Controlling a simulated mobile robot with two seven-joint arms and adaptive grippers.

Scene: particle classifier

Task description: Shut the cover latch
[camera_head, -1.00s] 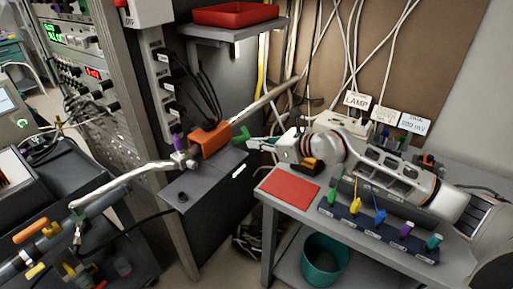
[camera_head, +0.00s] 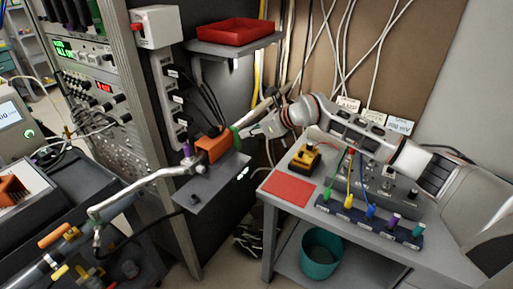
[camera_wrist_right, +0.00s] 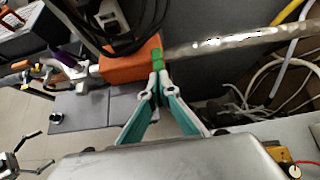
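The orange cover (camera_head: 212,148) sits on a grey shelf beside the dark cabinet. A green lever (camera_head: 236,134), which looks like the cover latch, stands at its right end. The lever also shows in the right wrist view (camera_wrist_right: 157,52), close against the orange cover (camera_wrist_right: 130,69). My right gripper (camera_head: 246,138) reaches in from the right at the lever. In the wrist view, its teal fingers (camera_wrist_right: 157,76) converge and their tips meet just below the green lever. I cannot tell whether they touch or pinch it.
A metal pipe with a purple handle (camera_head: 187,149) runs left of the cover. A red tray (camera_head: 235,32) is on a shelf above. Black cables (camera_head: 205,95) hang close behind. The right-hand bench holds a red mat (camera_head: 290,188) and a yellow box (camera_head: 303,160).

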